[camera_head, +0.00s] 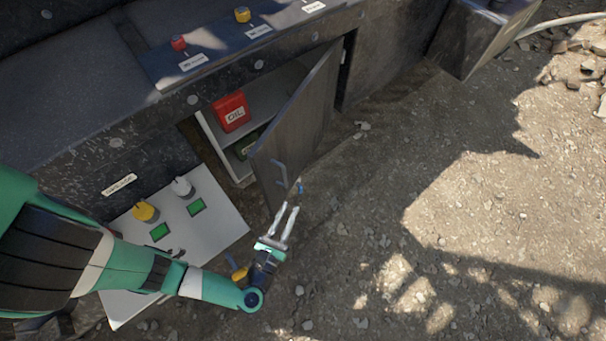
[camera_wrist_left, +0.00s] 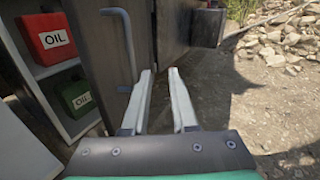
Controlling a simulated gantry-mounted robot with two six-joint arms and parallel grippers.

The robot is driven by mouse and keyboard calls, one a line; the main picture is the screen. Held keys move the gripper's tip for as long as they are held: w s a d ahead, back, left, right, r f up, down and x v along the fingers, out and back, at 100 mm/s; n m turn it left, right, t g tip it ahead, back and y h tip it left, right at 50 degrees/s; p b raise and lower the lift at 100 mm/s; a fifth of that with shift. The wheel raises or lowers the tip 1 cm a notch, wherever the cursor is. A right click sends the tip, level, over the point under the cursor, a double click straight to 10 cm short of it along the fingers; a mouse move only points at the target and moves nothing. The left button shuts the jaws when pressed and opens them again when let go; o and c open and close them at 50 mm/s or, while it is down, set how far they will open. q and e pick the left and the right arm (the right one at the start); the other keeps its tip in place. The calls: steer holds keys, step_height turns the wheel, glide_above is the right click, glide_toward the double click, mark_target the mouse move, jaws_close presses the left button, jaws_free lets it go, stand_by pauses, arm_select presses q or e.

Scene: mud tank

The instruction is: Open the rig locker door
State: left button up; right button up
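The rig locker door (camera_head: 299,122) is dark grey and stands swung well out from the locker (camera_head: 212,133). A blue-grey bar handle (camera_head: 282,174) is on the door's outer face near its free edge. The door (camera_wrist_left: 114,37) and its handle (camera_wrist_left: 126,48) also show in the left wrist view. My left gripper (camera_head: 290,207) is just in front of the handle in the head view, with its two pale fingers apart and nothing between them. My right gripper is not in view.
Inside the locker are a red oil can (camera_head: 231,112) and a green oil can (camera_wrist_left: 77,97) on shelves. A light panel (camera_head: 222,232) with knobs and green buttons lies left of my gripper. Open dirt ground (camera_head: 430,180) spreads to the right.

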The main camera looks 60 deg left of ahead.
arm_select(q)
steer(key=w+a+g+y, duration=0.1)
steer(key=w+a, duration=0.5)
steer(key=a, duration=0.6)
steer(key=shift+a+r, duration=0.2)
steer(key=shift+a, duration=0.05)
jaws_close()
stand_by(1.3)
